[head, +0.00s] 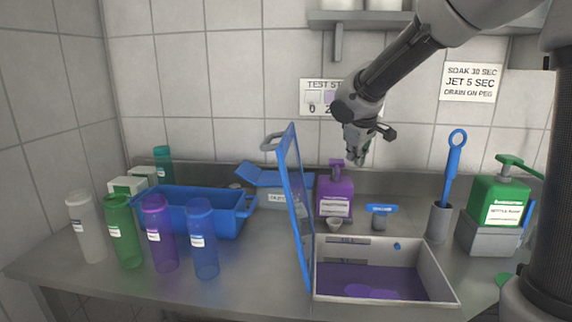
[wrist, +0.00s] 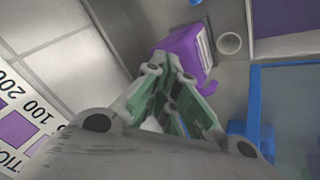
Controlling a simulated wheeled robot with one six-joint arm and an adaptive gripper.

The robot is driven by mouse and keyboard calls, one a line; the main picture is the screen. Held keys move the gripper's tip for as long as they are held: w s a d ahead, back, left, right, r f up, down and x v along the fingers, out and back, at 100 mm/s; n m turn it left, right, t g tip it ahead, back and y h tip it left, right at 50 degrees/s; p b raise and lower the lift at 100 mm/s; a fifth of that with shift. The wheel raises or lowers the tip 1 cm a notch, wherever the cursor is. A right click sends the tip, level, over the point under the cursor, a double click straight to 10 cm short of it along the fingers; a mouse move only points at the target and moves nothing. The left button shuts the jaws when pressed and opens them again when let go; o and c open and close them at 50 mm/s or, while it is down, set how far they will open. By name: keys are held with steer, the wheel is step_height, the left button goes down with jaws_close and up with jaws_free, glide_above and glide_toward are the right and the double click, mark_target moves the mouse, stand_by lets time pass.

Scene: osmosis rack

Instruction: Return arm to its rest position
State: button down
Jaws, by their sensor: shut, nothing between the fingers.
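My gripper (head: 357,158) hangs in the air in front of the tiled back wall, its fingers pointing down. It is above and a little right of the purple pump bottle (head: 335,198). In the wrist view my gripper (wrist: 188,85) shows green finger pads brought together with nothing between them. The purple bottle (wrist: 182,52) shows beyond the fingertips there, apart from them. My arm reaches in from the upper right of the head view.
An open bin (head: 440,268) with purple liquid stands below, its blue-framed lid (head: 296,215) upright. A blue tub (head: 190,222) and several coloured bottles stand left. A brush holder (head: 439,222) and green pump bottle (head: 497,203) stand right. A shelf (head: 350,20) hangs above.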

steer(key=s+d+m, duration=0.2)
steer(key=s+d, duration=0.1)
steer(key=s, duration=0.8)
steer(key=s+d+m+g+y, duration=0.1)
steer(key=s+d+m, duration=0.2)
steer(key=s, duration=0.7)
steer(key=s+d+m+g, duration=0.1)
steer(key=s+d, duration=0.4)
steer(key=s, duration=0.6)
steer(key=shift+s+m+y, duration=0.3)
steer(key=shift+m, duration=0.5)
steer(key=shift+d+f, duration=0.1)
